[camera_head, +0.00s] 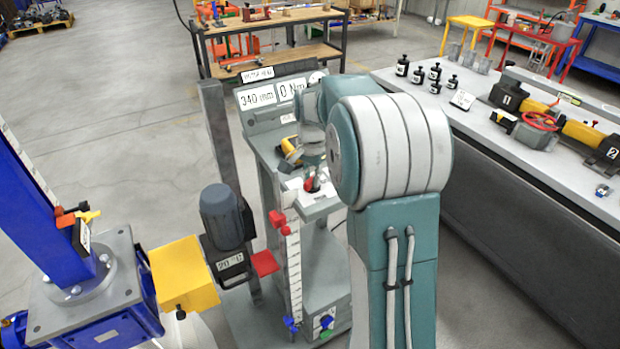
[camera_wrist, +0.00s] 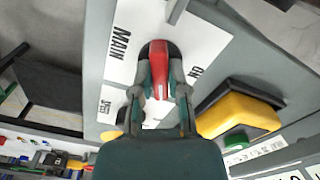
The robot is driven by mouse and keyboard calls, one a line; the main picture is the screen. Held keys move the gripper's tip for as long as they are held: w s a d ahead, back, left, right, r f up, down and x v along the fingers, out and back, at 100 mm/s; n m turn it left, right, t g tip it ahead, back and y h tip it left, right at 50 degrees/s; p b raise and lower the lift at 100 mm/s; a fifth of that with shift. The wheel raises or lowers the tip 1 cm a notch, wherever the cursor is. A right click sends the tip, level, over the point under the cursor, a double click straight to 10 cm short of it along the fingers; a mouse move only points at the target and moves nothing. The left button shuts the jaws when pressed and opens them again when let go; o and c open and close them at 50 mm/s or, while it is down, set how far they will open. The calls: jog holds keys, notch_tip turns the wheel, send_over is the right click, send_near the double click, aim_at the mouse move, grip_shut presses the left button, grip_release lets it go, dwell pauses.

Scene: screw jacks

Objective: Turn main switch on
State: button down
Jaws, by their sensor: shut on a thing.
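The main switch is a red handle (camera_wrist: 158,62) on a white plate (camera_wrist: 203,42) marked MAIN and ON in the wrist view. The handle lies along the line of my gripper (camera_wrist: 159,88), its far end toward the top of the picture. My gripper's two fingers are shut on the handle's near part, one on each side. In the head view the red switch (camera_head: 311,185) shows on the white plate of the grey control stand, and my gripper (camera_head: 320,176) is over it, partly hidden by my arm.
A yellow part (camera_wrist: 238,112) with a green button (camera_wrist: 236,139) sits right of the switch in the wrist view. The stand's display panel (camera_head: 275,95) reads 340 mm and 0 N. A post with a grey motor (camera_head: 222,215) stands left, a long workbench (camera_head: 530,200) right.

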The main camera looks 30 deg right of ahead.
jog(key=n, duration=0.6)
jog(key=shift+w+d+n, duration=0.15)
jog(key=shift+n, duration=0.15)
jog(key=n, duration=0.6)
jog(key=shift+r, duration=0.1)
dwell(0.3)
jog(key=c, duration=0.6)
grip_release()
jog(key=shift+c, duration=0.2)
